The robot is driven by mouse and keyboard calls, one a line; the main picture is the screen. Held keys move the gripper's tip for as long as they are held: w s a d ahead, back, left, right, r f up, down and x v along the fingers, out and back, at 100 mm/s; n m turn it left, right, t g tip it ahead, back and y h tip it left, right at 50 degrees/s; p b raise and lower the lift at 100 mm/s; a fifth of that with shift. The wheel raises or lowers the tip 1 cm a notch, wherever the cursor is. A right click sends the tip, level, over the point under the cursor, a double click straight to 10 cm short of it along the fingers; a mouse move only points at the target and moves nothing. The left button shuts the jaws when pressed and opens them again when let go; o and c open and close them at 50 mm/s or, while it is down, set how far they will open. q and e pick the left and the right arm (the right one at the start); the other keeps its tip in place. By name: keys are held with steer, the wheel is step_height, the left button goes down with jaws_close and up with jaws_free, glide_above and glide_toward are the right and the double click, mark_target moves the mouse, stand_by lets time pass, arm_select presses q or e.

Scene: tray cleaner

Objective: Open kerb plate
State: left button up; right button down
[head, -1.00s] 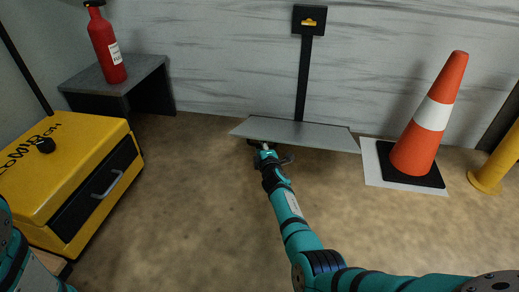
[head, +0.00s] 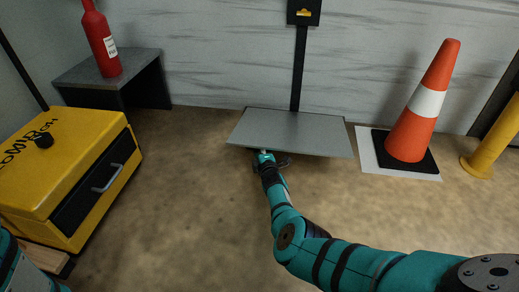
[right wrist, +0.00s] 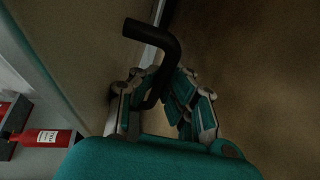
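The kerb plate (head: 300,133) is a flat grey panel standing out from the foot of the wall, its face tilted toward the head camera. My right gripper (head: 264,156) is at the left part of its front edge and partly covers it. In the right wrist view a bent black handle (right wrist: 160,50) runs between the fingers of my right gripper (right wrist: 163,84), which appear closed around it. The handle is hardly visible in the head view. Only part of my left arm shows at the lower left; its gripper is out of view.
A black post (head: 300,70) stands behind the plate. An orange cone (head: 415,125) and a yellow bollard (head: 490,145) are to the right. A yellow box (head: 60,155) and a grey stand (head: 115,68) with a red bottle (head: 101,40) are left. The middle floor is clear.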

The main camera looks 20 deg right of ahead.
steer(key=shift+s+a+f, duration=0.15)
steer(key=shift+a+f, duration=0.2)
steer(key=shift+a, duration=0.05)
steer(key=c, duration=1.4)
jaws_free()
steer(key=shift+d+r, duration=0.15)
steer(key=shift+d+r, duration=0.1)
steer(key=shift+r, duration=0.1)
